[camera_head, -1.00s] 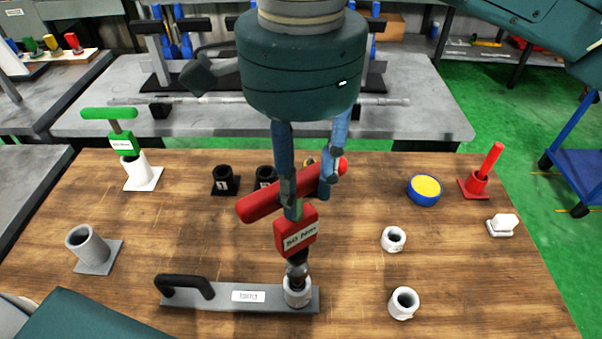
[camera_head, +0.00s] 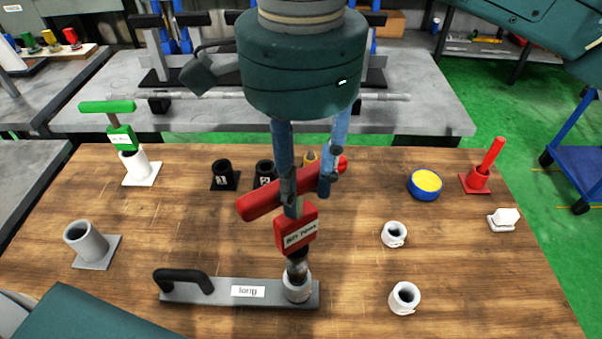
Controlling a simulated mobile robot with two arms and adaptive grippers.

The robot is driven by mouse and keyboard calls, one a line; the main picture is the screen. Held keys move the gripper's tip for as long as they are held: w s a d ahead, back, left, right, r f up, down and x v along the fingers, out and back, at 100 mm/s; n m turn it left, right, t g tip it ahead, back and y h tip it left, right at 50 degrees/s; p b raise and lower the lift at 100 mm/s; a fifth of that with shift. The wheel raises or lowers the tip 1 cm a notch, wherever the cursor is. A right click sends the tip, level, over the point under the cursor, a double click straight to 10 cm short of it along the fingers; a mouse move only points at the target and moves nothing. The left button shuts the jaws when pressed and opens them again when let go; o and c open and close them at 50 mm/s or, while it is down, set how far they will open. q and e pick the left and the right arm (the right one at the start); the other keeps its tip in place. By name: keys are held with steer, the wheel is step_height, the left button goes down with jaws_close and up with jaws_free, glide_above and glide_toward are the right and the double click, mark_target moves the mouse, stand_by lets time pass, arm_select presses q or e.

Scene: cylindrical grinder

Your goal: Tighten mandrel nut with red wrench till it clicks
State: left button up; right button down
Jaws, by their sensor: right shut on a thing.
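My right gripper (camera_head: 308,185) is shut on the red T-handled wrench (camera_head: 296,231), gripping its red crossbar from above. The wrench stands roughly upright, leaning slightly. Its dark socket end meets the light grey nut (camera_head: 297,287) at the right end of the grey mandrel plate (camera_head: 230,296). I cannot tell how far the socket sits over the nut. My left gripper is not in view.
A green T-handled wrench (camera_head: 121,137) stands in a white holder at the left. A grey tube holder (camera_head: 86,241) is nearer. Black holders (camera_head: 224,177) stand behind. White nuts (camera_head: 394,234), a blue-yellow tin (camera_head: 425,185) and a red holder (camera_head: 478,180) are at the right.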

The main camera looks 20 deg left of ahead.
mark_target(298, 197)
steer(key=shift+f+b, duration=0.75)
steer(key=shift+f, duration=0.25)
steer(key=shift+f+b, duration=0.3)
steer(key=shift+f, duration=0.1)
stand_by(0.4)
stand_by(0.4)
steer(key=shift+f+m, duration=0.1)
steer(key=shift+m, duration=0.3)
steer(key=shift+b, duration=0.35)
steer(key=shift+s+f+m+b, duration=0.1)
steer(key=shift+m+b, duration=0.25)
steer(key=shift+m, duration=0.55)
steer(key=shift+s+f+m+b, duration=0.1)
steer(key=shift+m+b, duration=0.2)
steer(key=shift+m, duration=0.6)
steer(key=shift+s+m+b, duration=0.15)
steer(key=shift+m+b, duration=0.5)
steer(key=shift+m, duration=1.15)
steer(key=shift+s+a+m+b, duration=0.15)
steer(key=shift+m+b, duration=0.4)
steer(key=shift+m, duration=1.15)
steer(key=shift+w+a+m+b, duration=0.15)
steer(key=shift+m+b, duration=0.4)
steer(key=shift+m, duration=1.15)
steer(key=shift+s+n+p, duration=0.1)
steer(key=shift+n+p, duration=0.2)
steer(key=shift+n, duration=0.2)
